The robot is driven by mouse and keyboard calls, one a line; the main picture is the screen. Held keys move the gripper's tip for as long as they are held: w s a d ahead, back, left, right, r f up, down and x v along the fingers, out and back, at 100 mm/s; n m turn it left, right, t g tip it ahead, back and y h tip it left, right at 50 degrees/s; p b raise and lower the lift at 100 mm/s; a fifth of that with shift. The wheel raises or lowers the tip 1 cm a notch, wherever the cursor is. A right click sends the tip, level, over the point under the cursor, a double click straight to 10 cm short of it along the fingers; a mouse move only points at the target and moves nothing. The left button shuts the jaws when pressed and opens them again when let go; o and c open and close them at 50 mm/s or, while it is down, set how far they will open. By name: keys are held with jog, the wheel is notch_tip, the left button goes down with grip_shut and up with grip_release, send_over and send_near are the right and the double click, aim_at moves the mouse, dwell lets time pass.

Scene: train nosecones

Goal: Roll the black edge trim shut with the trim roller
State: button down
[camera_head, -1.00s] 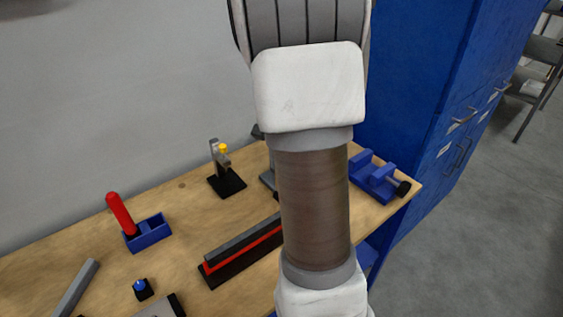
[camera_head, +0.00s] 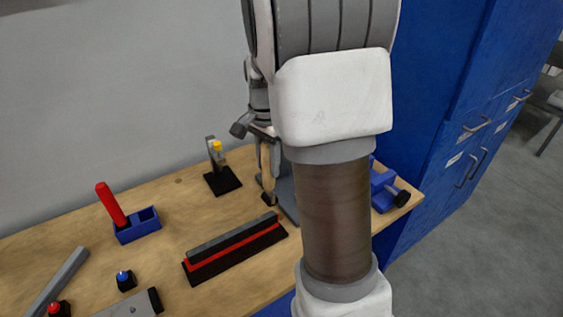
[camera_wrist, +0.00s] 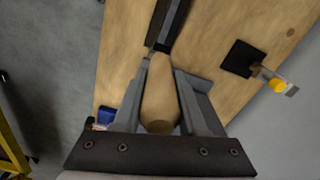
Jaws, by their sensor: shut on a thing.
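The trim roller, with a tan wooden handle (camera_wrist: 161,95), is clamped between the fingers of my gripper (camera_wrist: 161,68). In the head view the roller (camera_head: 267,172) points down, its small dark end near the far right end of the trim. The black edge trim (camera_head: 232,235) is a long dark grey strip along a red edge on a black base. In the wrist view the trim (camera_wrist: 169,22) runs away from the handle's far end. Whether the roller touches the trim cannot be told. My arm hides part of the bench to the right.
A blue holder (camera_head: 139,226) with a red-handled tool stands at the left. A black-based clamp with a yellow knob (camera_head: 217,147) stands behind the trim. A blue vise (camera_head: 382,188) sits at the right bench end, near blue cabinets (camera_head: 455,120). Small buttons lie at front left.

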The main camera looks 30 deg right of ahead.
aim_at(267, 179)
jog(key=shift+a, duration=0.1)
dwell(0.6)
jog(key=shift+f+b, duration=1.5)
jog(key=shift+f, duration=1.05)
jog(key=shift+a, duration=0.15)
jog(key=shift+a, duration=1.4)
jog(key=shift+s+a, duration=0.1)
jog(key=shift+a, duration=1.35)
